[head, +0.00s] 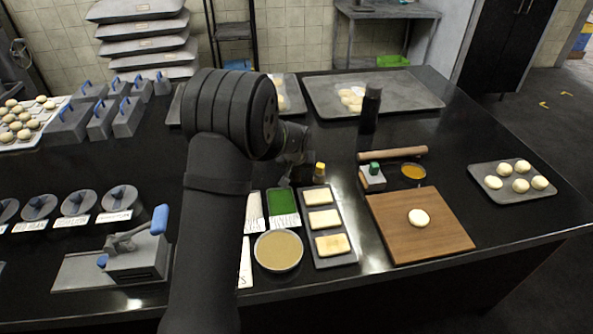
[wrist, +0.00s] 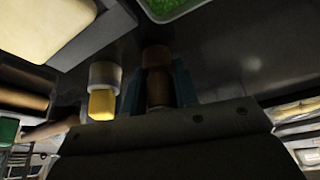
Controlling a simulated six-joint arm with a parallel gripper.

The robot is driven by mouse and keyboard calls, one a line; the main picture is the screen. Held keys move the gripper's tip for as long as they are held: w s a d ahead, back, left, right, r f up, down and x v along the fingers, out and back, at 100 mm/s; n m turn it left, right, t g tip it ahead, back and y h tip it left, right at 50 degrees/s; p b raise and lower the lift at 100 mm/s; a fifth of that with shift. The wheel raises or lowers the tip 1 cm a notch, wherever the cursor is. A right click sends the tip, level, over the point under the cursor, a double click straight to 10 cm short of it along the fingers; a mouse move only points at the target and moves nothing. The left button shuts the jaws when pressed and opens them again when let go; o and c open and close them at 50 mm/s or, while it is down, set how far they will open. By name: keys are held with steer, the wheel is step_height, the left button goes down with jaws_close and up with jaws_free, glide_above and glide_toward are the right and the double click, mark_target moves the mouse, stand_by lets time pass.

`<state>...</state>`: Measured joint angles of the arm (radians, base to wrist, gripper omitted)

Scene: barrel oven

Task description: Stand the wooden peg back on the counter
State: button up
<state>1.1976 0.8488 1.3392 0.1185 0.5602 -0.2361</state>
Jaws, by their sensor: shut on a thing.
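My gripper (wrist: 158,84) is shut on the wooden peg (wrist: 158,88), a brown cylinder between the two bluish fingers in the wrist view. The peg's far end points at the dark counter (wrist: 225,60); I cannot tell whether it touches. In the head view my gripper (head: 299,174) is low over the counter (head: 330,90), behind the green tray, and my arm hides part of it. The peg cannot be made out there.
A small yellow-and-white piece (wrist: 103,88) stands close beside my gripper; its yellow part shows in the head view (head: 320,169). The green tray (head: 283,203), dough tray (head: 335,261), rolling pin (head: 393,153) and dark bottle (head: 370,108) are nearby.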

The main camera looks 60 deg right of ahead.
steer(key=shift+f, duration=0.4)
stand_by(0.5)
steer(key=o, duration=1)
steer(key=v, duration=1.7)
steer(key=shift+r, duration=0.2)
steer(key=x, duration=1.7)
steer(key=shift+f, duration=0.25)
steer(key=shift+r, duration=0.2)
